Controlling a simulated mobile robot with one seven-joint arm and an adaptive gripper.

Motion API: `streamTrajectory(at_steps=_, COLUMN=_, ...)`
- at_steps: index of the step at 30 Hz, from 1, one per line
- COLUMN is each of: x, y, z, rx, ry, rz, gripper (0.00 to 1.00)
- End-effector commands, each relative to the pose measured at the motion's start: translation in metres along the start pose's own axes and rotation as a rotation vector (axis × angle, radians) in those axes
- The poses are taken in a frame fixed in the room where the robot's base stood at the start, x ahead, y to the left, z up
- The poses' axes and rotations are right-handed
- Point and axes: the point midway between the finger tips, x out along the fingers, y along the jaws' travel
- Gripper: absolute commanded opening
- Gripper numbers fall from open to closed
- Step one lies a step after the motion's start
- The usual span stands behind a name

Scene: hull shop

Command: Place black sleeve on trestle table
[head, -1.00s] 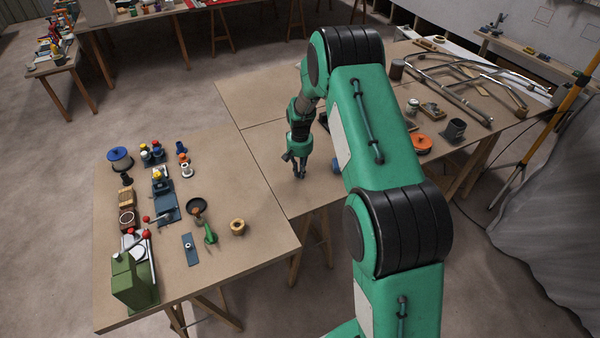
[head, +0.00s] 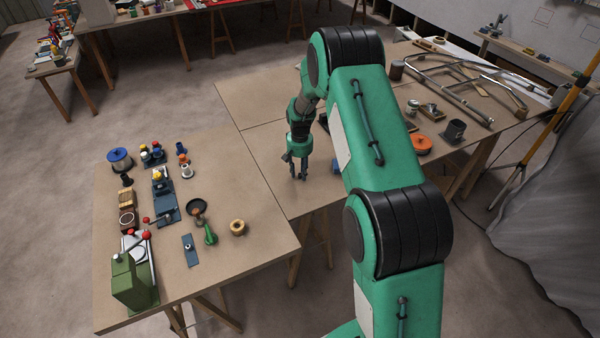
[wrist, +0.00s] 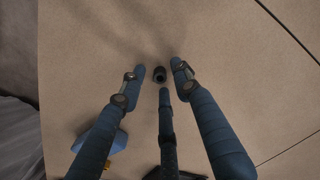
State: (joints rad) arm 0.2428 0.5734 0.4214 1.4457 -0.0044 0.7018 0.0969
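The black sleeve (wrist: 159,74) is a small dark ring-like piece in the wrist view. It appears to rest on the bare top of the trestle table (wrist: 230,60), just beyond and between my fingertips. My gripper (head: 299,178) points down over the near part of the trestle table (head: 255,100) in the head view. Its fingers are spread, with gaps to the sleeve on both sides in the wrist view. I cannot make out the sleeve in the head view. My arm hides part of the tabletop there.
A blue object (wrist: 105,140) stands near my left finger in the wrist view. A second table (head: 250,255) with several tools adjoins at the left. An orange disc (head: 421,143), a dark cup (head: 456,130) and metal tubing (head: 470,85) lie to the right. The far-left tabletop is clear.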

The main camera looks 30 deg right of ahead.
Motion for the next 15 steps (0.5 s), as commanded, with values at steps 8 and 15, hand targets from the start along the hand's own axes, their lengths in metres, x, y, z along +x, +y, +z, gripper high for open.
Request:
streamTrajectory(at_steps=8, x=-0.032, y=0.0, z=-0.001, rx=0.0, ry=0.003, rz=0.0, gripper=0.32)
streamTrajectory(at_steps=15, x=-0.072, y=0.0, z=-0.001, rx=0.0, ry=0.002, rz=0.0, gripper=0.32)
